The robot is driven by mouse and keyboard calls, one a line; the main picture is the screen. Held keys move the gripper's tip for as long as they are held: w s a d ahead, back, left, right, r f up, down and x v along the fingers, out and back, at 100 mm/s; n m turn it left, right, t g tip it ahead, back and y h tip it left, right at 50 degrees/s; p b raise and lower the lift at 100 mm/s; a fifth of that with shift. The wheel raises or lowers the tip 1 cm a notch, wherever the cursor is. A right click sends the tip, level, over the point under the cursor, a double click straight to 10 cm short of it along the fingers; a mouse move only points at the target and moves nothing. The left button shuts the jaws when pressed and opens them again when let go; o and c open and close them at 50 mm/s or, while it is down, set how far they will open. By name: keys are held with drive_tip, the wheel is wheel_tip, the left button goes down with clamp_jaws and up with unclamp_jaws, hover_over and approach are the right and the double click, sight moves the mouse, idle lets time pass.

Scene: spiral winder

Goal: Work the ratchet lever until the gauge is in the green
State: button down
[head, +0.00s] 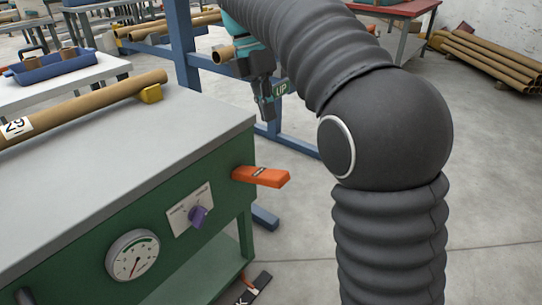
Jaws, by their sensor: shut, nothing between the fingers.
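The round gauge (132,255) is on the bench's green front panel. Its red needle seems to point down and slightly left; its scale marks are too small to read, so I cannot tell the zone. My gripper (267,113) hangs fingers down beyond the bench's far right corner, above the lever in the picture and apart from it. It is shut and empty. My arm hides part of the floor to the right.
A purple selector knob (198,215) sits on a white plate beside the gauge. A blue steel frame (181,50) stands behind the bench. Floor right of the lever is clear.

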sight(274, 174)
drive_tip(key=a+n, duration=0.1)
drive_tip(key=w+a+n, duration=0.1)
drive_tip(key=a, duration=0.1)
drive_tip(key=shift+w+n+g+h, duration=0.3)
drive_tip(key=shift+n, duration=0.1)
drive_tip(key=shift+d, duration=0.1)
drive_tip(key=b+x, duration=0.1)
drive_tip(key=x, duration=1.3)
drive_tip(key=shift+s, duration=0.1)
